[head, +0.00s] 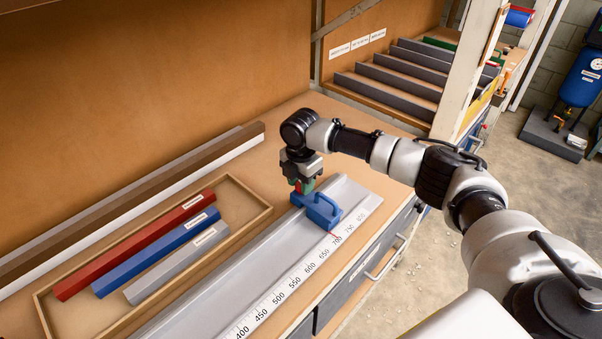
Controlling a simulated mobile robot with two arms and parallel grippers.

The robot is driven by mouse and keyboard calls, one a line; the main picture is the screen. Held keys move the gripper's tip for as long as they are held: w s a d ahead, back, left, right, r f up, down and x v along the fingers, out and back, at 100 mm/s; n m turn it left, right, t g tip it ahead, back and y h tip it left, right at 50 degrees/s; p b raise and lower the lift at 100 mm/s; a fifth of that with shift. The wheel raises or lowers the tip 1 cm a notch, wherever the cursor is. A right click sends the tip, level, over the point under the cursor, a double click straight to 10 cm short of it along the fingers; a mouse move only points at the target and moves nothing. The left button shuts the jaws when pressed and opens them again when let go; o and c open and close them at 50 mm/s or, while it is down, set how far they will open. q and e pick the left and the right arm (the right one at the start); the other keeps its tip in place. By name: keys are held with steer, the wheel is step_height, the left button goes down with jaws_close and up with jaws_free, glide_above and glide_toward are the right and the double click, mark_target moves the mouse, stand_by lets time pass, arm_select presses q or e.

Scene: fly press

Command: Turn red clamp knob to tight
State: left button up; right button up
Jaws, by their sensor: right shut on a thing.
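A blue stop block (322,212) with a raised handle sits on the grey metal rail, near its far end. A thin red pointer on it reaches the white scale (290,288) close to the 700 mark. My right gripper (302,187) comes down from above at the block's left rear and is shut on the red clamp knob (298,187). My left gripper is not in view.
A shallow wooden tray (262,224) holds red, blue (157,254) and grey bars left of the rail (220,275). Long strips lie along the back wall. A slotted rack (395,75) stands behind. My right arm spans the right side.

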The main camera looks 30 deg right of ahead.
steer(key=m+p, duration=0.2)
steer(key=m, duration=0.1)
steer(key=m+p, duration=0.2)
steer(key=p, duration=0.1)
steer(key=shift+r+m+p, duration=0.2)
steer(key=shift+m+p, duration=0.1)
steer(key=shift+m, duration=0.1)
steer(key=shift+w+m+p, duration=0.1)
steer(key=shift+m+p, duration=0.6)
steer(key=shift+m, duration=0.1)
steer(key=m+p, duration=0.2)
steer(key=m, duration=0.1)
steer(key=shift+m+p, duration=0.3)
steer(key=shift+w+d+f+m+p, duration=0.1)
steer(key=shift+m+p, duration=0.45)
steer(key=shift+m, duration=0.45)
steer(key=shift+f+m+p, duration=0.1)
steer(key=shift+m+p, duration=0.4)
steer(key=shift+m, duration=0.5)
steer(key=o, duration=0.9)
steer(key=shift+o, duration=0.2)
steer(key=shift+r, duration=0.1)
step_height(320, 180, up, 11)
steer(key=b, duration=0.1)
